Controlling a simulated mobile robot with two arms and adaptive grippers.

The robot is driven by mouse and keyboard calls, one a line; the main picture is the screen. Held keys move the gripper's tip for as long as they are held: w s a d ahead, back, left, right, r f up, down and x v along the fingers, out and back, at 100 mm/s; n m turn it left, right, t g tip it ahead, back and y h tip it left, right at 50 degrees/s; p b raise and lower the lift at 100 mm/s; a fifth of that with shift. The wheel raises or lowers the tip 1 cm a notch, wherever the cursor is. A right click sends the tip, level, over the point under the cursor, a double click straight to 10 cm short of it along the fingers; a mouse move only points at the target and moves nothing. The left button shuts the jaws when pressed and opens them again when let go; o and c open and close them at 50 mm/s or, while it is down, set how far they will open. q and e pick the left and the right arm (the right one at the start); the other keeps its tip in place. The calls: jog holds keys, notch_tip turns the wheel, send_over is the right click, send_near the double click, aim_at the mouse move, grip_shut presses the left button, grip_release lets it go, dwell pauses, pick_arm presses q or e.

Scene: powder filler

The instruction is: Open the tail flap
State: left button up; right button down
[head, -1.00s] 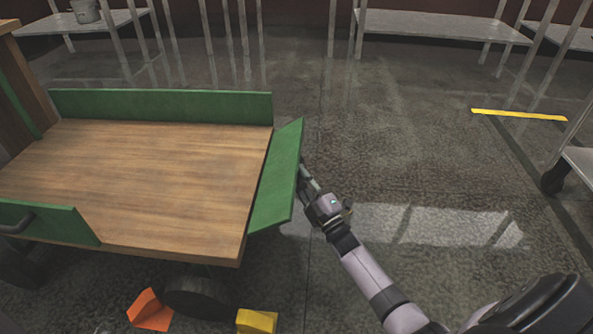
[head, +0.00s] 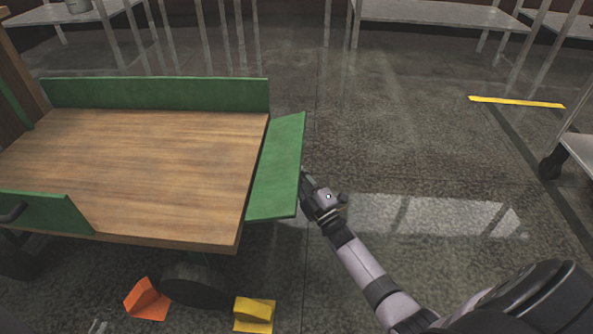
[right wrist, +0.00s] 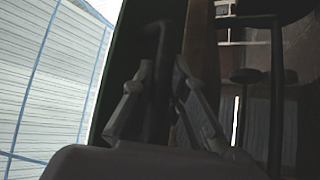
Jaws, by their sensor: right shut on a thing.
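The tail flap (head: 276,168) is a green panel at the right end of the wooden cart bed (head: 140,170). It is tilted outward and down from the bed's edge. My right gripper (head: 307,182) is at the flap's outer side, near its right edge. In the right wrist view the gripper's fingers (right wrist: 155,100) are closed around a dark handle (right wrist: 158,65) on the dark green panel (right wrist: 128,60). The handle is hidden in the head view. My left gripper does not show.
Green side boards stand at the bed's back (head: 155,94) and front left (head: 45,212). An orange wedge (head: 147,300) and a yellow wedge (head: 254,314) lie by a wheel (head: 194,287). Metal shelves (head: 440,12) stand behind.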

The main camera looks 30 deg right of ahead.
jog(key=shift+f, duration=0.1)
jog(key=c, duration=1.6)
grip_release()
jog(key=shift+o, duration=0.2)
